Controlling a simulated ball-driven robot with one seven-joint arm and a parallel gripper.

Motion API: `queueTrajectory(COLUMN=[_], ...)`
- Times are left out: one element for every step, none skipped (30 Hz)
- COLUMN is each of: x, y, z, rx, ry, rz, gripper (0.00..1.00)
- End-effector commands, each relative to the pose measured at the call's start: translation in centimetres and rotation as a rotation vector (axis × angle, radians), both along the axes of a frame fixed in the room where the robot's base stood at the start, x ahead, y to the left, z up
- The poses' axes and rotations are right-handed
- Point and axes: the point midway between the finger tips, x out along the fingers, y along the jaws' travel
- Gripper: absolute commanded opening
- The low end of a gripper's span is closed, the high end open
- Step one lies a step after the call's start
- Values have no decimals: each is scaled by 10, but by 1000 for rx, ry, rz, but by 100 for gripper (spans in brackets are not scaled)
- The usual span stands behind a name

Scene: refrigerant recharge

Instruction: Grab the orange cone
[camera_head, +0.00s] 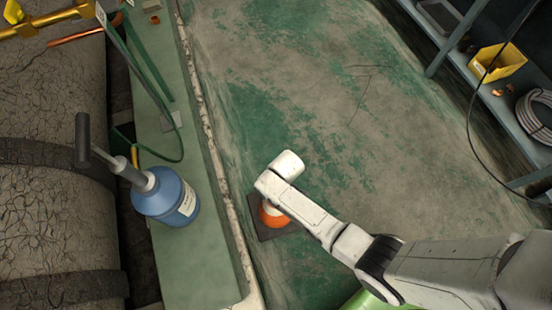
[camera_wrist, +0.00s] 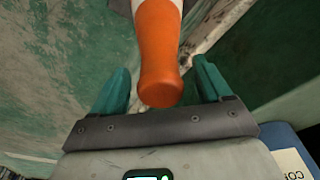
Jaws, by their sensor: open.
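The orange cone (camera_head: 270,216) stands on the green floor on a dark square base, with a white band showing. My white arm covers part of it in the head view. In the wrist view the cone's orange top (camera_wrist: 159,60) lies between the two teal fingers of my gripper (camera_wrist: 160,88). The fingers are apart, with a gap on each side of the cone. My gripper's fingers are hidden in the head view.
A green bench (camera_head: 190,255) stands left of the cone, holding a blue bottle with a pump handle (camera_head: 168,198). Shelves with a yellow bin (camera_head: 497,63) and a coiled hose (camera_head: 537,112) are at the right. The floor (camera_head: 330,90) beyond the cone is clear.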

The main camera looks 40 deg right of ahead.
Motion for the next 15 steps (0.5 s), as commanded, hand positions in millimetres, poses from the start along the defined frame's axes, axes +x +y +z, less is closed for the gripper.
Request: queueTrajectory(x=[0,0,0,0,0,0,0,0,0,0,0,0,0,0,0], y=[0,0,0,0,0,0,0,0,0,0,0,0,0,0,0], z=[-1,-1,-1,0,0,0,0,0,0,0,0,0,0,0,0], rx=[0,0,0,0,0,0,0,0,0,0,0,0,0,0,0], ry=[0,0,0,0,0,0,0,0,0,0,0,0,0,0,0], rz=[0,0,0,0,0,0,0,0,0,0,0,0,0,0,0], gripper=[78,78,78,78,78,78,76,73,69,66,63,59,56,54,50])
